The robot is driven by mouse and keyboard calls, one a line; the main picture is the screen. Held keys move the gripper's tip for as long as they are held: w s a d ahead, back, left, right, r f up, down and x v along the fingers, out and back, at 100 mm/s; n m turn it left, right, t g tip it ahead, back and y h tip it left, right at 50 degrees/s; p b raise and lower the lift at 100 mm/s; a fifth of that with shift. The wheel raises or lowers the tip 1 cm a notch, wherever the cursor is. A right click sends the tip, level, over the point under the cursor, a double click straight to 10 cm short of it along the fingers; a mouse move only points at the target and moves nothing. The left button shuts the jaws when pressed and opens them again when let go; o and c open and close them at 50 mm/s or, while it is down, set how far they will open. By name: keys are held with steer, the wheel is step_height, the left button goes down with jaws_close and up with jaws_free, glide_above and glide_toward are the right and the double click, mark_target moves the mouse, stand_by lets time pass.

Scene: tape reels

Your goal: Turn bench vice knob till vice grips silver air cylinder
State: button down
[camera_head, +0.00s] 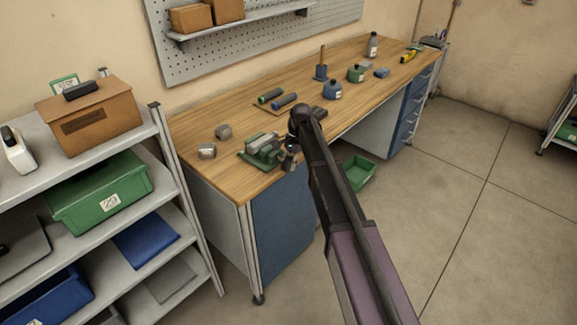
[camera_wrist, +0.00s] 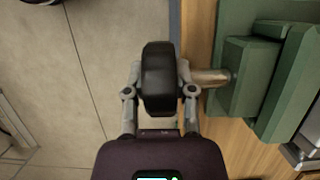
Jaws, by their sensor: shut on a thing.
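The green bench vice (camera_head: 262,148) sits at the front edge of the wooden workbench, and its green body (camera_wrist: 240,75) fills the right of the wrist view. Its black knob (camera_wrist: 160,70) stands out past the bench edge on a metal shaft (camera_wrist: 210,77). My gripper (camera_wrist: 160,92) has one finger on each side of the knob and is shut on it; in the head view my gripper (camera_head: 290,158) is at the vice's right. A silvery part (camera_wrist: 302,155) shows at the wrist view's lower right; I cannot tell whether it is the air cylinder or whether the jaws touch it.
Two short grey-silver pieces (camera_head: 207,151) lie on the workbench (camera_head: 225,180) left of the vice. Dark cylinders (camera_head: 284,101) lie on a board behind it. A green bin (camera_head: 358,172) is on the floor beside the bench.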

steer(key=shift+w+f+g+y+b, duration=0.1)
steer(key=shift+f+g+y+b, duration=0.1)
steer(key=shift+g+y+b, duration=0.75)
steer(key=shift+d+r+g+b, duration=0.1)
steer(key=shift+g+b, duration=0.2)
steer(key=shift+g, duration=0.25)
steer(key=shift+r+y, duration=0.1)
steer(key=shift+y, duration=0.15)
steer(key=shift+c, duration=2.2)
jaws_free()
steer(key=shift+p, duration=0.35)
